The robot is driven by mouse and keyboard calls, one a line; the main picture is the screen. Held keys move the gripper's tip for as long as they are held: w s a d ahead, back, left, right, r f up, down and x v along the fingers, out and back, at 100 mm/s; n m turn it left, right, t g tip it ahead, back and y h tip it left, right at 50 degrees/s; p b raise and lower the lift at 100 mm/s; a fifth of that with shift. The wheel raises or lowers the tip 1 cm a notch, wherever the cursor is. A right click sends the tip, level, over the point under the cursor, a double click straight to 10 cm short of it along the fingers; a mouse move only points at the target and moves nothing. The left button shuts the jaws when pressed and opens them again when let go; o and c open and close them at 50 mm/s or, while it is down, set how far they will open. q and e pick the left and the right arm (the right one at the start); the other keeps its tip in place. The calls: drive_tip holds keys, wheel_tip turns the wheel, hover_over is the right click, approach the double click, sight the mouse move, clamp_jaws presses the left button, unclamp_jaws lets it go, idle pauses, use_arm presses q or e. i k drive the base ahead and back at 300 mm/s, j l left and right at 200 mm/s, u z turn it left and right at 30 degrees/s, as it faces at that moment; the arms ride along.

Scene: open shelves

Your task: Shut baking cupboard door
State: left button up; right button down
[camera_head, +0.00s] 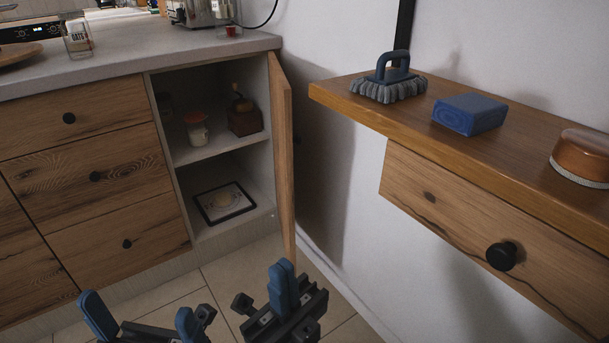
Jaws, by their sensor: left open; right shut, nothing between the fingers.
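The cupboard door (282,150) is a wooden panel hinged on the right side of the open cupboard (207,76). It stands wide open, seen nearly edge-on. Inside, a jar with an orange lid (196,130) and a brown wooden grinder (243,115) stand on the upper shelf. A dark-framed item (224,219) lies on the cupboard floor. My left gripper (142,316) is open and empty, low in front of the drawers. My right gripper (284,287) is shut and empty, near the bottom of the door. Whether it touches the door is unclear.
A wooden wall shelf (350,103) juts out at right, holding a brush (389,80), a blue box (469,114) and a copper container (582,156). A drawer with a black knob (501,256) hangs below. Wooden drawers (95,176) stand left of the cupboard.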

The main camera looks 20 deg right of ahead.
sight(280, 90)
drive_tip(key=j+z, duration=0.35)
drive_tip(key=j, duration=0.3)
drive_tip(key=k+j+z, duration=0.1)
drive_tip(key=j+z, duration=0.25)
drive_tip(key=j, duration=0.25)
